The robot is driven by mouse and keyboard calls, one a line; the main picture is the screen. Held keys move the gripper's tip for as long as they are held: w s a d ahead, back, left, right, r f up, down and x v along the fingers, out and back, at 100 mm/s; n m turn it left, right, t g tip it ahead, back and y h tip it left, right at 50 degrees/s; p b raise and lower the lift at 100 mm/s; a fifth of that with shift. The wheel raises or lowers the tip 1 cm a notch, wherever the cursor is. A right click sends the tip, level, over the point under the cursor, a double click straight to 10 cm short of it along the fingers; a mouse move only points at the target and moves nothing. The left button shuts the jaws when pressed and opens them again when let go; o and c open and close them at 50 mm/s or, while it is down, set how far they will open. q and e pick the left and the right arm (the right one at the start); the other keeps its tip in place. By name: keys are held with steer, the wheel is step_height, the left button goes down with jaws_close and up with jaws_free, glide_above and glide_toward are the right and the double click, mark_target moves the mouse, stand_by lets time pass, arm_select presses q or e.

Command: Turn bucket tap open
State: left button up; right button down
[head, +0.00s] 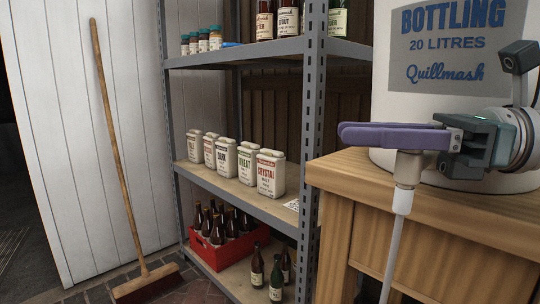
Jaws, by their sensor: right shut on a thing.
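My right gripper (454,142) comes in from the right and is shut at the right end of the purple lever. It hides the place where the tap meets the bucket. My left gripper is not in view.
The wooden bench (445,215) fills the lower right. A grey metal shelf rack (314,120) beside it holds tins (271,174), jars and bottles. A red crate (226,250) of brown bottles sits on the low shelf. A broom (117,145) leans on the white wall.

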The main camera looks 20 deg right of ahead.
stand_by(0.5)
steer(key=c, duration=0.9)
jaws_free()
